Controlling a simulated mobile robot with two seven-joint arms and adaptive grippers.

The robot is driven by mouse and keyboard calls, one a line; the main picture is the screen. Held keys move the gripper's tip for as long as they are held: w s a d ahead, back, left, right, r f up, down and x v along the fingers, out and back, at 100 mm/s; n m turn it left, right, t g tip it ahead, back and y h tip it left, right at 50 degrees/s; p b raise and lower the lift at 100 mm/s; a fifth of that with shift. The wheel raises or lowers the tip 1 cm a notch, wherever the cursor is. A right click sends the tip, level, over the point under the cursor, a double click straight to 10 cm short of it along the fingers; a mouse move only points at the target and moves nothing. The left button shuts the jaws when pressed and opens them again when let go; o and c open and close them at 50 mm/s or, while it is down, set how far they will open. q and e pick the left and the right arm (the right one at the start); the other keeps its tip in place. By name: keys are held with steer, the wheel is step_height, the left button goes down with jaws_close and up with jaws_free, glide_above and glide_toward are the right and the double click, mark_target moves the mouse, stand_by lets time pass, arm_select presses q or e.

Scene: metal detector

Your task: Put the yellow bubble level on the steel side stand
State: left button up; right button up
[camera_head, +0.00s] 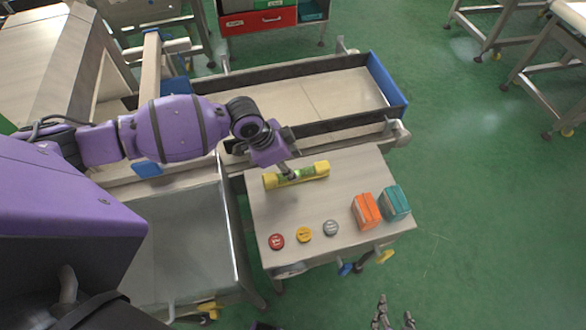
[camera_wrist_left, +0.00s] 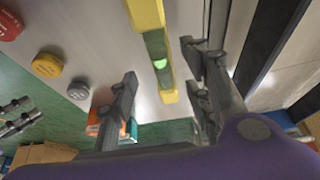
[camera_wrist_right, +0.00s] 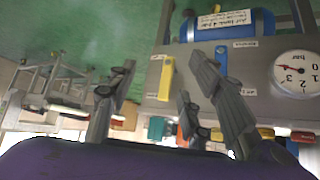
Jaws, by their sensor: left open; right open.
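The yellow bubble level (camera_head: 318,170) with a green middle lies over the back-left part of a pale-topped stand (camera_head: 280,213). My left gripper (camera_head: 288,173) reaches down at the level from above. In the left wrist view the level (camera_wrist_left: 146,14) runs lengthwise between the open fingers of this gripper (camera_wrist_left: 160,65). I cannot tell whether a finger touches it. A bare grey steel-topped stand (camera_head: 180,232) is left of the pale one. I cannot tell which of the two the task means. My right gripper (camera_head: 393,313) is open and empty, low in front of the pale stand, also in the right wrist view (camera_wrist_right: 155,85).
Red (camera_head: 276,241), yellow (camera_head: 303,234) and grey (camera_head: 331,228) discs line the pale stand's front. Orange (camera_head: 366,210) and teal (camera_head: 395,203) boxes stand at its right. A dark-walled conveyor (camera_head: 300,70) runs behind. The grey stand's top is clear.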

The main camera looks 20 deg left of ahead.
arm_select(q)
steer(key=v, duration=0.8)
steer(key=shift+r, duration=0.1)
